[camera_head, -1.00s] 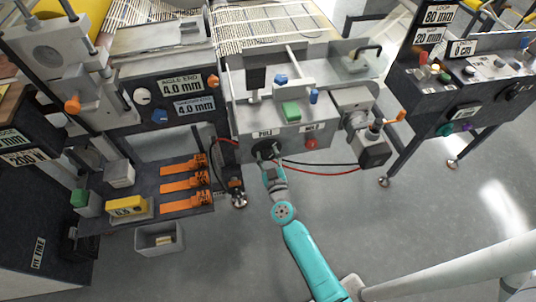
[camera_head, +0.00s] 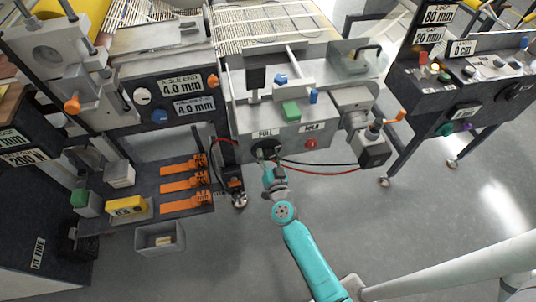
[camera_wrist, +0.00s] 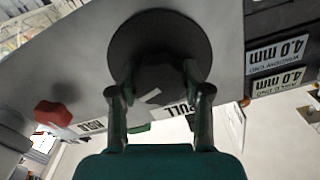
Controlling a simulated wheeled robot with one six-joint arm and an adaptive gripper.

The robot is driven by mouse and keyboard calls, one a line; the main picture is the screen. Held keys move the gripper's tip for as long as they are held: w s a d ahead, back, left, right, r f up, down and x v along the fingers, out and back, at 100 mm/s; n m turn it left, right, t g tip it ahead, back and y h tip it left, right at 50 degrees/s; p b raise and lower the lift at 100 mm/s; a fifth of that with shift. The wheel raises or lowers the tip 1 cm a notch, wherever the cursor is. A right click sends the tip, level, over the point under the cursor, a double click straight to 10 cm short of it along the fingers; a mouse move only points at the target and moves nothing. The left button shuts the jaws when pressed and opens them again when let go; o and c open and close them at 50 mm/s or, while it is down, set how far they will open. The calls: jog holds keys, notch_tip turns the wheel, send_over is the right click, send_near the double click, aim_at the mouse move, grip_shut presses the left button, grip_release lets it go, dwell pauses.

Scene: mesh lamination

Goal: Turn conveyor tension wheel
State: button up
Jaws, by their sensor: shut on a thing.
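A black round wheel (camera_head: 264,150) sits on the front of the grey machine housing, under a white label. In the wrist view it is a dark disc (camera_wrist: 150,32) with a dark hub (camera_wrist: 158,84) that bears a pale mark. My gripper (camera_head: 268,164) reaches up to it from below. In the wrist view the two fingers of my gripper (camera_wrist: 158,92) stand on either side of the hub and are shut on it. The exact finger contact is dark and hard to see.
A red knob (camera_head: 311,144) is right of the wheel, and it also shows in the wrist view (camera_wrist: 52,114). Black and red cables (camera_head: 325,170) hang nearby. Orange clamps (camera_head: 185,185) lie on a shelf at left. The floor around my arm is clear.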

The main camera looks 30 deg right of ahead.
jog(key=m, duration=1.4)
jog(key=shift+d+m, duration=0.1)
jog(key=shift+m, duration=0.2)
jog(key=m, duration=0.3)
jog(key=shift+f+m, duration=0.1)
jog(key=shift+m, duration=0.2)
jog(key=m, duration=0.3)
jog(key=shift+m, duration=0.3)
jog(key=m, duration=0.3)
jog(key=shift+m, duration=0.3)
jog(key=shift+f+m, duration=0.1)
jog(key=shift+m, duration=1.7)
